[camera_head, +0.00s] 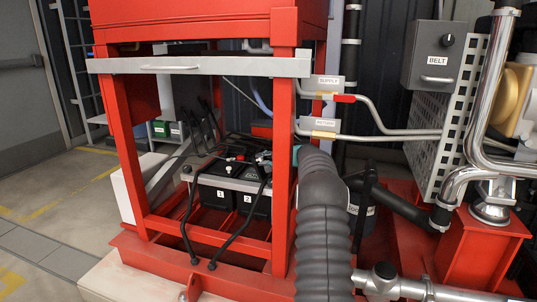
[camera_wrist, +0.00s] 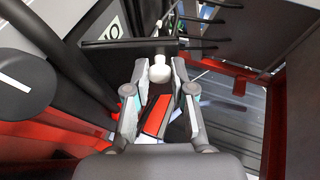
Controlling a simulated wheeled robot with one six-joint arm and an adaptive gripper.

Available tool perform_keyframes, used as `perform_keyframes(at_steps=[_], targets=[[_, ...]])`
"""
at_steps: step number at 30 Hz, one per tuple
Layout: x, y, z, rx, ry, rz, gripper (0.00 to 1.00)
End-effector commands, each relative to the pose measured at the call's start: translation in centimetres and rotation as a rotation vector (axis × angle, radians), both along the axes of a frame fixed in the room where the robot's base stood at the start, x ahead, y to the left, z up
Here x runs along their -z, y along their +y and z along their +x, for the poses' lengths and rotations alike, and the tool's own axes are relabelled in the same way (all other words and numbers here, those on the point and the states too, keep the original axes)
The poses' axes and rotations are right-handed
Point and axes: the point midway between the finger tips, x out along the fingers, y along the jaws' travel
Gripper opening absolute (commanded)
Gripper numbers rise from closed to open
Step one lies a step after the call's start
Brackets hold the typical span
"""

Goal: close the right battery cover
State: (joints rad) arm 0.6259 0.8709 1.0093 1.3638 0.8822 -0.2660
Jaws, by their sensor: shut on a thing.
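In the wrist view my gripper (camera_wrist: 160,80) has its two grey fingers on either side of a white round knob (camera_wrist: 160,69). The fingers are shut on this knob. The knob sits at a dark flat bar or panel edge (camera_wrist: 115,45); I cannot tell for sure that this is the right battery cover. In the head view two black batteries, labelled 1 (camera_head: 221,196) and 2 (camera_head: 248,198), stand side by side low inside the red frame. A light grey strip (camera_head: 230,183) runs across their front top. Dark parts and cables hide much of their tops.
Red frame posts (camera_head: 283,170) stand close around the batteries, with a grey bar (camera_head: 200,66) across above. Black cables (camera_head: 190,225) hang in front. A thick corrugated hose (camera_head: 325,220) stands to the right. Open floor (camera_head: 50,190) lies to the left.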

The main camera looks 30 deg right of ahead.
Motion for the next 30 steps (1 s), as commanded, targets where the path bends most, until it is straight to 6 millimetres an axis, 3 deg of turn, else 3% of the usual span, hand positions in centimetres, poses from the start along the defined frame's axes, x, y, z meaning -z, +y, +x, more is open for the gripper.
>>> perform_keyframes(at_steps=[5, 15, 16, 18, 30], targets=[[-0.15, 0.16, 1.15, 0.004, 0.020, -0.022, 0.00], [0.10, 0.49, 1.40, 0.001, 0.022, -0.026, 0.00], [0.10, 0.51, 1.41, 0.001, 0.022, -0.026, 0.28], [0.09, 0.57, 1.43, 0.000, 0.023, -0.025, 0.46], [-0.23, 0.45, 1.06, 0.000, 0.021, -0.025, 0.49]])
